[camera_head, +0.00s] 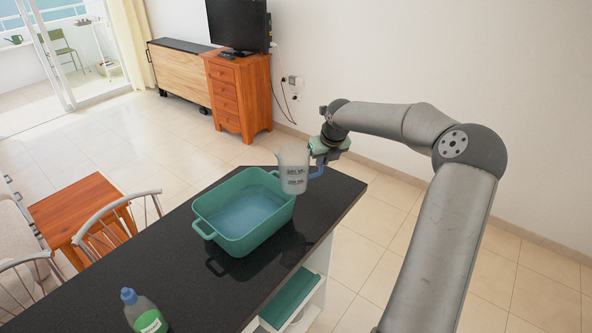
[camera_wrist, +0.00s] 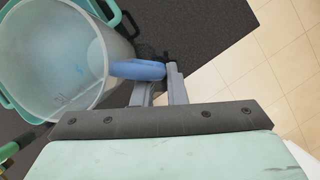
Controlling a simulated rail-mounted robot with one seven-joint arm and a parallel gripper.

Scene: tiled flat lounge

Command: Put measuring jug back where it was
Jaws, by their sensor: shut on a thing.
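The measuring jug (camera_head: 292,169) is translucent with dark printed marks and a blue handle (camera_wrist: 139,70). In the head view it is upright at the right end of the green tub, overlapping the tub's rim in the picture. My gripper (camera_head: 318,165) is on the jug's right side, shut on the blue handle. In the wrist view my gripper (camera_wrist: 162,85) pinches the handle, and the jug's open mouth (camera_wrist: 50,60) fills the upper left. Whether the jug's base touches anything is hidden.
The green tub (camera_head: 207,229) stands on the black countertop (camera_head: 130,262). A bottle with a blue cap (camera_head: 146,312) stands at the front left. The countertop right of the tub is bare. A wooden drawer cabinet (camera_head: 239,94) and a television (camera_head: 238,25) are behind.

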